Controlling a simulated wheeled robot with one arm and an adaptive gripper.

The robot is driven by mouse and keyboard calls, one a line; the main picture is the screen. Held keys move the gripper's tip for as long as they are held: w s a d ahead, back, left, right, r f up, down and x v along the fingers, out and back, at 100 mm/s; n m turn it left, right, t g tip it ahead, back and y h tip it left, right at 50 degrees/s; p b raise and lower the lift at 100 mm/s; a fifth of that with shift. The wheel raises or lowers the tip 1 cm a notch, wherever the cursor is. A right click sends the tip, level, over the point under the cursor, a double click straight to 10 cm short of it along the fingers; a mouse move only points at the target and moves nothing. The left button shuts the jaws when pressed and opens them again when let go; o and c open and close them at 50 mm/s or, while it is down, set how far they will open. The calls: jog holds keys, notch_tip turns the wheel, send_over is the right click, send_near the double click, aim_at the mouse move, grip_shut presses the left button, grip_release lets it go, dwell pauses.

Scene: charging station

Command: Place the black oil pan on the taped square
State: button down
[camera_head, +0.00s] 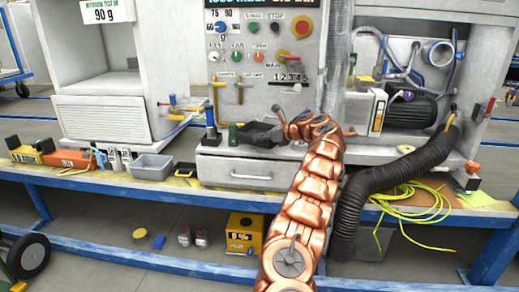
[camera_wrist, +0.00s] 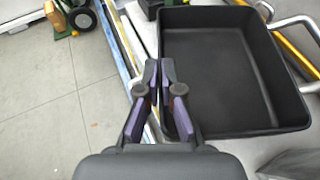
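The black oil pan (camera_wrist: 232,75) is a deep rectangular tray that fills the right of the wrist view, open side toward the camera. My gripper (camera_wrist: 159,75) has its fingertips close together at the pan's left wall, one finger on either side, and looks shut on that wall. In the head view my gripper (camera_head: 258,135) is a dark shape in front of the control panel, above the drawer unit; the pan is hard to tell from it there. Yellow tape marks (camera_head: 180,181) show on the bench's front edge, partly covered by a small black item; a full square cannot be made out.
A grey bin (camera_head: 152,167), an orange box (camera_head: 68,159) and bottles line the bench left of the arm. A corrugated black hose (camera_head: 385,182) and a yellow cable (camera_head: 412,205) lie to the right. Valve handles (camera_head: 240,90) project from the panel above my gripper.

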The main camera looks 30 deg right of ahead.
aim_at(260, 146)
jog(key=shift+f+b, duration=0.3)
jog(key=shift+f, duration=1.65)
jog(key=shift+f, duration=0.2)
jog(key=c, duration=1.3)
grip_release()
jog(key=shift+r, duration=0.1)
jog(key=shift+r, duration=0.2)
jog(key=v, duration=1.1)
jog(key=shift+s+d+p, duration=0.25)
jog(key=shift+s+p, duration=0.1)
